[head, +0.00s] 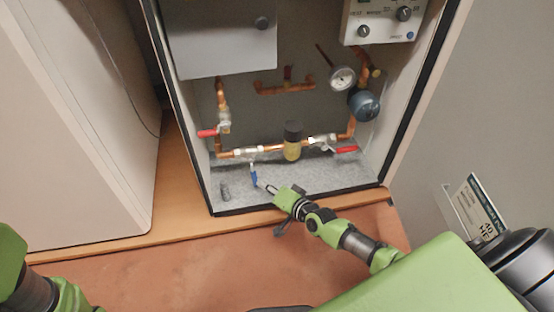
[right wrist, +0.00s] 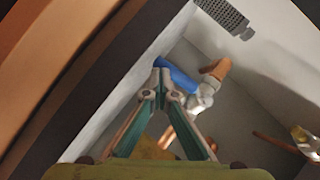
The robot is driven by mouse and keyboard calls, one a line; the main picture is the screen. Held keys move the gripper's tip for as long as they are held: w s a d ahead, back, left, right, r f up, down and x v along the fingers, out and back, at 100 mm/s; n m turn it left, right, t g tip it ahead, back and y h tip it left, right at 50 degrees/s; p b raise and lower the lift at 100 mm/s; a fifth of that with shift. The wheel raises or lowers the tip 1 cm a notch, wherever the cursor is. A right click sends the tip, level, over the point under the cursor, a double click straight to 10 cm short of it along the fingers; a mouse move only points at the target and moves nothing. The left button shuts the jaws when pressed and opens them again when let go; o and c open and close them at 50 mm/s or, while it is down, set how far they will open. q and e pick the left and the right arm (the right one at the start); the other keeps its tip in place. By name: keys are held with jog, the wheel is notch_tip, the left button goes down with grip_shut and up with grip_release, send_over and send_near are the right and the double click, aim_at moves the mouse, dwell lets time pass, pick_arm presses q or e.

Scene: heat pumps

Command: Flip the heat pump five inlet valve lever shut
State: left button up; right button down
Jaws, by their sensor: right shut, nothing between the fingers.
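A blue valve lever (head: 254,178) hangs down from the copper pipe near the cabinet floor in the head view. My right gripper (head: 268,188) is shut and empty, its tips close beside this lever. In the right wrist view the blue lever (right wrist: 178,76) lies just by the shut fingertips (right wrist: 161,75); I cannot tell whether they touch. A red lever (head: 208,133) points left on the left vertical pipe, and another red lever (head: 346,150) lies along the pipe at the right. No label shows which valve is the inlet. My left gripper is out of view.
The open heat pump cabinet (head: 195,190) has side walls and a dark front edge. A yellow-brown fitting with a black cap (head: 293,145), a gauge (head: 342,78) and a dark round component (head: 364,104) stand among the pipes. A white cabinet (head: 75,130) is at left.

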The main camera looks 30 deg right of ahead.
jog(key=shift+s+a, duration=0.1)
jog(key=v, duration=0.7)
jog(key=shift+d, duration=0.2)
jog(key=shift+s+r, duration=0.1)
jog(key=shift+s, duration=0.05)
